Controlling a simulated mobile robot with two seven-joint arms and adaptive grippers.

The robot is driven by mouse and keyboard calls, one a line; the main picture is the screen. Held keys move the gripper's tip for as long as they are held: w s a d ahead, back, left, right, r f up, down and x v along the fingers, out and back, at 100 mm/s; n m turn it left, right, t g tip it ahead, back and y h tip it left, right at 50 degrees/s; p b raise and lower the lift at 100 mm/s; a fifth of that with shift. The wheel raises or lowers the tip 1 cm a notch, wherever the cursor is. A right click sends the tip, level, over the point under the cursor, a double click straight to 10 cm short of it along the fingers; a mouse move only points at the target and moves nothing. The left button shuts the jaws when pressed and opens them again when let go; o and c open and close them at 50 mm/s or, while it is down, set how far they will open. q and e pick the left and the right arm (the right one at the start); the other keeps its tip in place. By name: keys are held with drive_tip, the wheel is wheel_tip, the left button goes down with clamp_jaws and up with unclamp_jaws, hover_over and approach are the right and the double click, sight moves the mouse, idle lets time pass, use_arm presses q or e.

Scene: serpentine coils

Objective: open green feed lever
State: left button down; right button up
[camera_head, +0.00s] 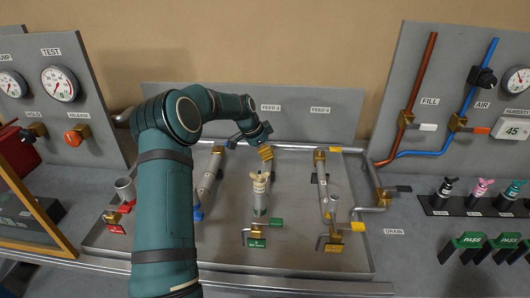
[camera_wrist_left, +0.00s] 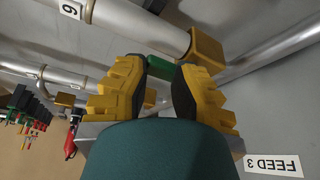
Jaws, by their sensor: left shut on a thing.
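The green feed lever (camera_wrist_left: 160,66) shows in the left wrist view between the fingertips of my left gripper (camera_wrist_left: 160,80). The gripper is shut on it with yellow, black-padded fingers. The lever is beside a brass valve body (camera_wrist_left: 206,50) on a grey pipe. In the head view my left gripper (camera_head: 266,153) is at the back of the tray, below the FEED 3 label (camera_head: 271,107); the green lever is hidden there by the gripper. The FEED 3 label also shows upside down in the wrist view (camera_wrist_left: 272,165). My right gripper is not in view.
A coil tube (camera_head: 260,195) stands in front of the gripper, with a green-handled lower valve (camera_head: 276,223) below it. A neighbouring pipe valve (camera_head: 320,156) is to the right. My left arm covers the left part of the tray (camera_head: 300,262).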

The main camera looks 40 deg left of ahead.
use_arm(q)
drive_tip(key=shift+w+a, duration=0.1)
drive_tip(key=shift+a, duration=0.05)
drive_tip(key=c, duration=0.8)
unclamp_jaws()
drive_tip(key=shift+w+f, duration=0.1)
drive_tip(key=shift+c, duration=0.2)
drive_tip(key=o, duration=0.6)
drive_tip(key=shift+w+a+f, duration=0.1)
drive_tip(key=shift+w+f, duration=0.1)
drive_tip(key=shift+w, duration=0.05)
drive_tip(key=shift+c, duration=0.2)
drive_tip(key=shift+s+r, duration=0.15)
drive_tip(key=shift+s, duration=0.05)
drive_tip(key=v, duration=1.2)
